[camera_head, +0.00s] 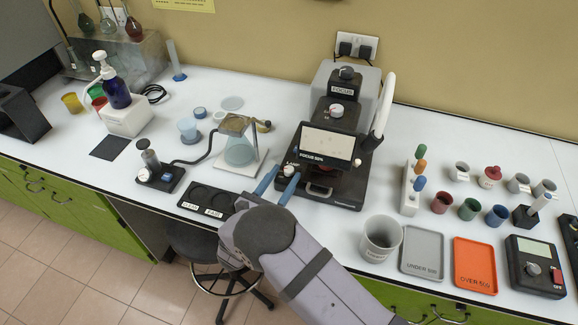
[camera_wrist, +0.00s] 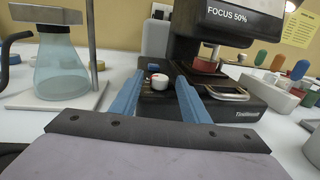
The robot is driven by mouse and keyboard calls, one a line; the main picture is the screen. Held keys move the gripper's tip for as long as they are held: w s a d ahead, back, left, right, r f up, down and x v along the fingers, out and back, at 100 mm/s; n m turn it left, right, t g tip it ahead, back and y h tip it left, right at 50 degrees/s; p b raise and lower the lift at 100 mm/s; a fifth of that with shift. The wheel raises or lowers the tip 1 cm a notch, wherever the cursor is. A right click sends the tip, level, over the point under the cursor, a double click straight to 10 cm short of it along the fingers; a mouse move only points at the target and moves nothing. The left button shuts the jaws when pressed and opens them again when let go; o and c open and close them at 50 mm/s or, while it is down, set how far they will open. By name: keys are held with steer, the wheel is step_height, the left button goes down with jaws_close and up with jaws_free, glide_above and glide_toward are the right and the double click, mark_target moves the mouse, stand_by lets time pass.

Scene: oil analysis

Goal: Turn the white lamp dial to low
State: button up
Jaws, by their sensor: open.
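The white lamp dial (camera_head: 289,170) is a small white knob on the front left corner of the black microscope base (camera_head: 335,192), by a label reading LAMP. In the wrist view the dial (camera_wrist: 159,81) shows a dark reddish mark on its top. My gripper (camera_head: 284,176) is open, with two blue fingers reaching to the dial. In the wrist view the gripper (camera_wrist: 160,84) has one finger on each side of the dial, with gaps visible. Whether either finger touches it, I cannot tell. The microscope screen (camera_head: 326,143) reads FOCUS 50%.
A conical flask (camera_head: 240,152) on a white stand is close on the left, also in the wrist view (camera_wrist: 62,70). A black tray (camera_head: 206,200) with labelled round wells lies front left. A grey beaker (camera_head: 381,238) and a rack (camera_head: 410,192) of coloured-topped items stand right.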

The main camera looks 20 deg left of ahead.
mark_target(286, 171)
steer(key=shift+w+d+p, duration=0.15)
steer(key=shift+w+p, duration=0.1)
steer(key=shift+w, duration=0.65)
steer(key=shift+w+d+p, duration=0.15)
steer(key=shift+w+p, duration=0.1)
steer(key=shift+w, duration=0.6)
steer(key=c, duration=1.1)
steer(key=shift+o, duration=0.2)
steer(key=shift+f+b, duration=0.1)
steer(key=shift+b, duration=0.35)
steer(key=shift+f+m+h+b, duration=0.15)
steer(key=shift+m+h+b, duration=0.35)
steer(key=shift+h+b, duration=0.5)
steer(key=m+h+b, duration=0.1)
steer(key=b, duration=0.1)
steer(key=shift+g+b, duration=0.3)
steer(key=shift+r+m+g+h+b, duration=0.3)
steer(key=shift+m+h+b, duration=0.1)
steer(key=shift+h+b, duration=0.25)
